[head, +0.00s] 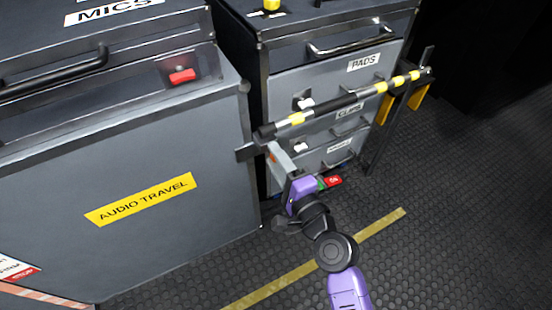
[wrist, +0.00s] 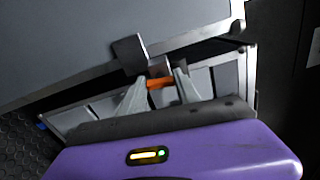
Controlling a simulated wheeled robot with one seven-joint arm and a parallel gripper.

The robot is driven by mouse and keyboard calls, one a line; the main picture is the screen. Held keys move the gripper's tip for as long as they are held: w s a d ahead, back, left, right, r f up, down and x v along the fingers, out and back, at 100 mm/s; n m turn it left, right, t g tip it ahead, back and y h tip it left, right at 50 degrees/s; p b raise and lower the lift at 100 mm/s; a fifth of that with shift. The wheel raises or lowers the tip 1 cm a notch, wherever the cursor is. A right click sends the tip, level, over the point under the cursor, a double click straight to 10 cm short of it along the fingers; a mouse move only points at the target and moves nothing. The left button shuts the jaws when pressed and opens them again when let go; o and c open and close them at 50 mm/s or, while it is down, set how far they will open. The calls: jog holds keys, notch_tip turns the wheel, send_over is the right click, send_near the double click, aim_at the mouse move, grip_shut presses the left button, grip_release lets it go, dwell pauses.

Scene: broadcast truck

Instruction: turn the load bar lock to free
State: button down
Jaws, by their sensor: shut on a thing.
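The load bar (head: 345,101), black and silver with yellow bands, spans the front of the drawer cabinet. My gripper (head: 274,150) is below the bar's near left end, beside the corner of the grey case. In the wrist view my gripper (wrist: 160,78) has its two pale fingers shut on a small orange piece, which I take to be the lock's handle (wrist: 159,83). A dark square block (wrist: 130,53) stands just beyond the left finger. The lock itself is mostly hidden by my gripper in the head view, and its setting cannot be read.
The grey AUDIO TRAVEL case (head: 170,245) stands close on the left, with a red latch (head: 182,76). The drawer cabinet (head: 290,85) stands behind the bar. A small red tag (head: 333,181) shows beside my wrist. The dark floor (head: 470,210) at right is clear.

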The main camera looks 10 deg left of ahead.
jog(key=c, duration=0.9)
grip_release()
jog(key=shift+v, duration=3.95)
jog(key=shift+w, duration=0.1)
